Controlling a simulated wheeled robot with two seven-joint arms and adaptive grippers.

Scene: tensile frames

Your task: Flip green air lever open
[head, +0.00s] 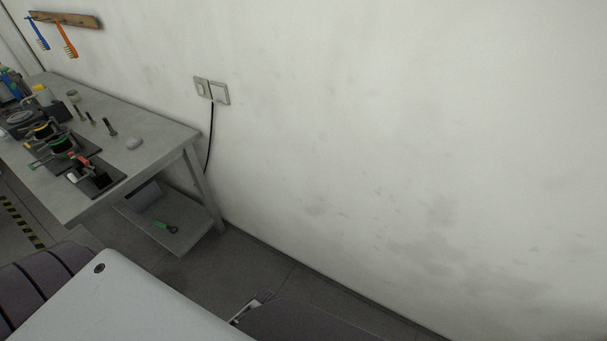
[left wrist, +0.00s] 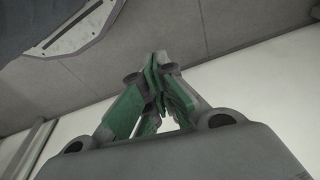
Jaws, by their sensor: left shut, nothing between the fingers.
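A small green-tipped piece (head: 33,166), possibly the green air lever, is at the left of the workbench in the head view, beside a dark unit with a green-ringed top (head: 62,145). It is too small to tell the lever's position. My left gripper (left wrist: 160,72) shows in the left wrist view, its green-padded fingers closed together with nothing between them. Floor and wall show behind it, and no lever is in that view. Neither gripper is seen in the head view.
The grey workbench (head: 165,128) stands against the wall at left. A yellow-topped unit (head: 42,130), a unit with a red part (head: 82,158) and several small bolts are on it. A green-handled tool (head: 163,226) lies on the lower shelf. Wall sockets (head: 211,90) are right of the bench.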

